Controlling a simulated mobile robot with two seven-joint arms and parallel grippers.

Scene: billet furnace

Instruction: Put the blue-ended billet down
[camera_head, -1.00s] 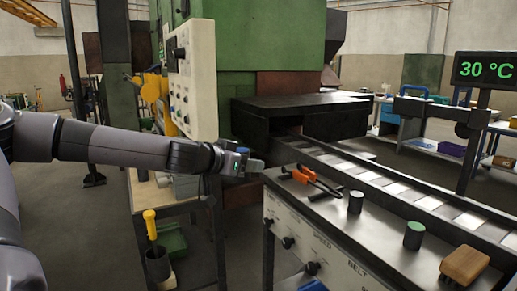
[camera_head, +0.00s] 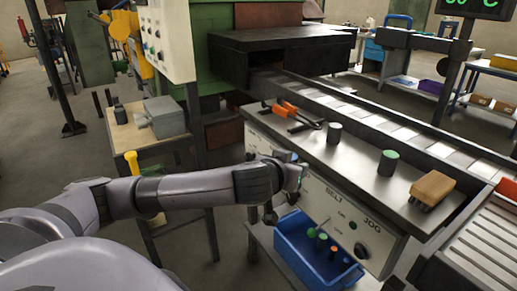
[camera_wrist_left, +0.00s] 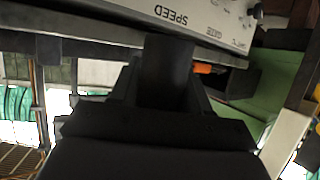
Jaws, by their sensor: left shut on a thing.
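My left gripper (camera_head: 290,178) is in front of the control panel under the bench top, below the top's level. In the left wrist view its jaws are shut on a dark upright-looking billet (camera_wrist_left: 166,72). The coloured end of this billet does not show, so I cannot tell its colour. In the head view the held billet is not clearly visible. A green-ended billet (camera_head: 388,163) and a plain dark billet (camera_head: 334,132) stand upright on the metal bench top (camera_head: 352,163). My right gripper is not in view.
A blue bin (camera_head: 292,255) with several small coloured-topped things is below the panel. Orange-handled tongs (camera_head: 288,112) and a wooden brush (camera_head: 432,188) lie on the bench. The roller conveyor (camera_head: 395,125) runs behind. A side table (camera_head: 125,135) holds a grey box (camera_head: 165,117).

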